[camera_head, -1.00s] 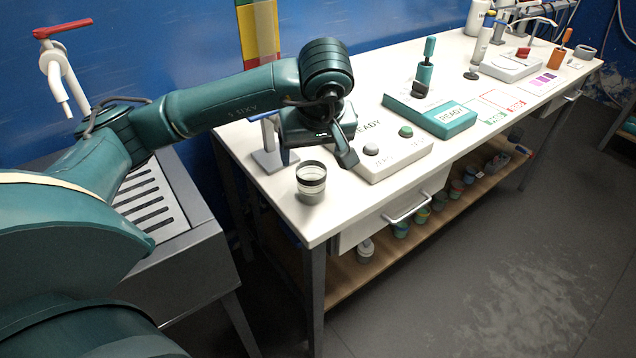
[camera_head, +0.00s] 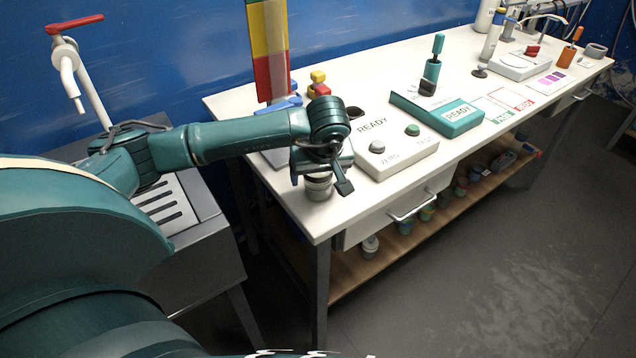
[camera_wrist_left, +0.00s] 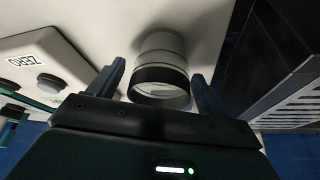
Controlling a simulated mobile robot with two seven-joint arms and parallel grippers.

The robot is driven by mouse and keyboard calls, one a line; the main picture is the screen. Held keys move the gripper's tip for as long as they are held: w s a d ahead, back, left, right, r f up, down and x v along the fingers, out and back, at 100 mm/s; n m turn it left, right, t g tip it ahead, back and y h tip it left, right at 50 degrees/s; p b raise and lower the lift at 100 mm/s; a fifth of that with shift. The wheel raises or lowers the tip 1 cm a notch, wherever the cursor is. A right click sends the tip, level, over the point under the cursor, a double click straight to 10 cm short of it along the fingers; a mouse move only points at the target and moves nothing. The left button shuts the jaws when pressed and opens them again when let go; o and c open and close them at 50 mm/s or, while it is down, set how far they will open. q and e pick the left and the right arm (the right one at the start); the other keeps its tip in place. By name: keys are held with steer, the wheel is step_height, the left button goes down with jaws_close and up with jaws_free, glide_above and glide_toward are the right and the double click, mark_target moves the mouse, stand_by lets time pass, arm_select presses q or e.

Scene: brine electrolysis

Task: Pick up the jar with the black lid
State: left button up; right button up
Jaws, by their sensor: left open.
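A small pale jar (camera_head: 318,188) with a dark band near its top stands upright on the near left end of the white bench. In the left wrist view the jar (camera_wrist_left: 160,62) lies between the two fingers, its black band towards me. My left gripper (camera_head: 321,182) is over the jar and hides its top in the head view. In the wrist view the left gripper (camera_wrist_left: 158,82) is open, with a gap between each finger and the jar. I cannot tell whether the fingertips reach down beside it. My right gripper is in neither view.
A teal READY box (camera_head: 462,118) is farther along the bench (camera_head: 300,215). A grated grey stand (camera_head: 205,215) is at left.

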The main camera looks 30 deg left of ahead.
arm_select(q)
steer(key=shift+c, duration=0.3)
steer(key=c, duration=1)
steer(key=shift+c, duration=1)
steer(key=shift+r, duration=0.15)
